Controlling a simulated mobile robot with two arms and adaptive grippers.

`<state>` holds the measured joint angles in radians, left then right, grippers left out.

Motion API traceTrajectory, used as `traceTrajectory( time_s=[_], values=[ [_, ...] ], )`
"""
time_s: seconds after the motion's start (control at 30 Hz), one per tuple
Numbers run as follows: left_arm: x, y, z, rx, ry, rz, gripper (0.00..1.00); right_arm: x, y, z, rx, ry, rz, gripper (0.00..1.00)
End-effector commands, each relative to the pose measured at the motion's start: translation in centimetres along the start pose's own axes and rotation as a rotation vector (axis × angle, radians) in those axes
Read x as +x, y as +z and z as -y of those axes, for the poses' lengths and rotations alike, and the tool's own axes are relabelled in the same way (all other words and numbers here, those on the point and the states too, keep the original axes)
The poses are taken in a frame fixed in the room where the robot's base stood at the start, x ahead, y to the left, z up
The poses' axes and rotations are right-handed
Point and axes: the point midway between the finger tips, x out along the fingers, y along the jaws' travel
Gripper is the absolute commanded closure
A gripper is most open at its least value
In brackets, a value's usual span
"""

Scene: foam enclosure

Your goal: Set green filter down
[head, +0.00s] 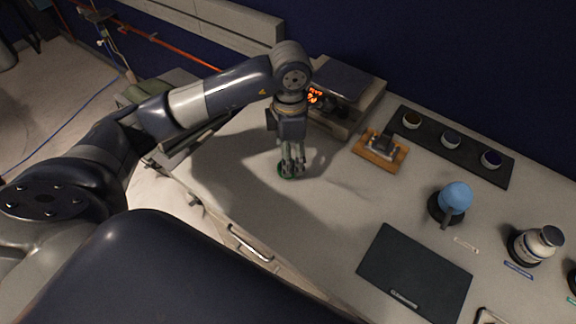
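The green filter (282,171) shows as a small green rim at my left gripper's fingertips, low over or on the grey bench top. My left gripper (291,170) points straight down, and its fingers cover most of the filter. The fingers are close together. I cannot tell whether they grip the filter or only stand at it, nor whether it touches the bench. My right gripper is not in view.
A device with an orange display (315,95) stands behind my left gripper. To the right are an orange-brown block (380,163), a black strip (472,158) with three small round pots, a blue-topped item (455,197), a white jar (537,245) and a dark mat (414,272). Bench left of the mat is clear.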

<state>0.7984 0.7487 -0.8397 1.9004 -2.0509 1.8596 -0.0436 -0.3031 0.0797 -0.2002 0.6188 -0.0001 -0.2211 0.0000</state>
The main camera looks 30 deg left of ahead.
Motion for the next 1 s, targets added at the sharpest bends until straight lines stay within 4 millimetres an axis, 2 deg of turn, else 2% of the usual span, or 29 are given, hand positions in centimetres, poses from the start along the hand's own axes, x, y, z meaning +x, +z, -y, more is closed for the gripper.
traceTrajectory(
  time_s=[0.17, 0.3, 0.43, 0.73, 0.77, 0.93, 0.97, 1.0],
  values=[
    [1.1, -0.2, -0.2, -0.001, -0.003, -0.001, 0.31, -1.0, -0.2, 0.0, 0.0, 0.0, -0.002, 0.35],
    [3.0, -0.4, -0.6, -0.002, -0.004, -0.003, 0.31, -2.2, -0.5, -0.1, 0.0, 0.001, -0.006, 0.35],
    [4.8, -0.3, -0.6, 0.0, -0.002, 0.0, 0.31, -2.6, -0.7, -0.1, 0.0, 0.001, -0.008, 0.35],
    [5.5, -0.3, -0.7, 0.0, 0.001, 0.002, 0.31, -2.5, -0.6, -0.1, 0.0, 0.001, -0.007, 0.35],
    [5.5, -0.3, -0.7, 0.0, 0.001, 0.002, 0.35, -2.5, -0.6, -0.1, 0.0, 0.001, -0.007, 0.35],
    [5.4, -0.3, -0.7, 0.0, 0.001, 0.002, 0.74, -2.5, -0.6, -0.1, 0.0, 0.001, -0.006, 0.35],
    [5.4, -0.3, -0.7, 0.0, 0.001, 0.002, 0.78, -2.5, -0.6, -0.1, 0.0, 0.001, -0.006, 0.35],
    [5.4, -0.3, -0.7, 0.0, 0.001, 0.001, 0.78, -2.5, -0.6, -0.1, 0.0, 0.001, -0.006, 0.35]
  ],
)
